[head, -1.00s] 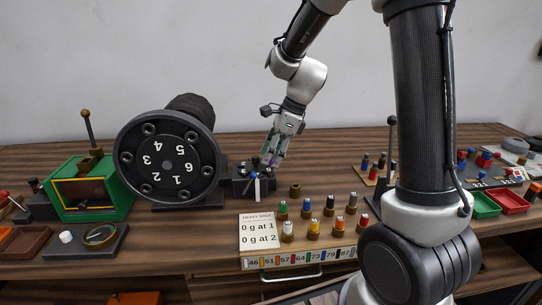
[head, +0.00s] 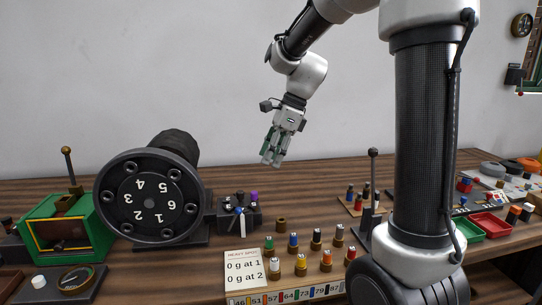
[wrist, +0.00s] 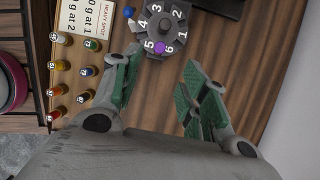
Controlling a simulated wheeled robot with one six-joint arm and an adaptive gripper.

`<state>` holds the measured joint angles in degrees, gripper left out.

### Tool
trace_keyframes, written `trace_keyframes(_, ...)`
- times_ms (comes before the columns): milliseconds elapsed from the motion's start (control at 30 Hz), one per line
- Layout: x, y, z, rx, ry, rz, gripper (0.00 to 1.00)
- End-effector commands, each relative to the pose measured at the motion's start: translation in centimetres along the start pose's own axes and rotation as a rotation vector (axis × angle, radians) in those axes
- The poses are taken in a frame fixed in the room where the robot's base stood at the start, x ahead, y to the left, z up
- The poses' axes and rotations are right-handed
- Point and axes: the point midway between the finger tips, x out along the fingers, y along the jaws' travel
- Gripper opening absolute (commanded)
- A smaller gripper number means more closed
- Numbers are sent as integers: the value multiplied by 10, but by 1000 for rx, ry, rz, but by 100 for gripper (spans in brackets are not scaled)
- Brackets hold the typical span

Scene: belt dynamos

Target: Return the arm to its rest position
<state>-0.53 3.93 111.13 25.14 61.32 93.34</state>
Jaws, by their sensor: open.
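My gripper (head: 272,154) hangs in the air above the bench in the head view, fingers pointing down, open and empty. In the wrist view its green-padded fingers (wrist: 155,92) are spread apart with bare wood between them. Below it in the head view is a small dark block (head: 240,217) with a purple peg and a blue-and-white handled piece. In the wrist view a grey numbered disc (wrist: 163,30) with a purple peg lies beyond the fingers, apart from them.
A large black numbered drum (head: 148,198) and a green box (head: 62,235) stand at left. A heavy spot card (head: 243,268) and several coloured pegs (head: 300,265) are in front. Red and green trays (head: 490,224) lie at right. An upright lever (head: 373,180) stands near my arm.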

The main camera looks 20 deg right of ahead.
Motion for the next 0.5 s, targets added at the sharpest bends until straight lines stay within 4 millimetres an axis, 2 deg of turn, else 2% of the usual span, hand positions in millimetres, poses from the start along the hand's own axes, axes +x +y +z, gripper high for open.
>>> trace_keyframes(367, 0, 0, 0, -14, 0, 0, 44)
trace_keyframes(500, 0, -2, -1, -183, 6, -5, 44)
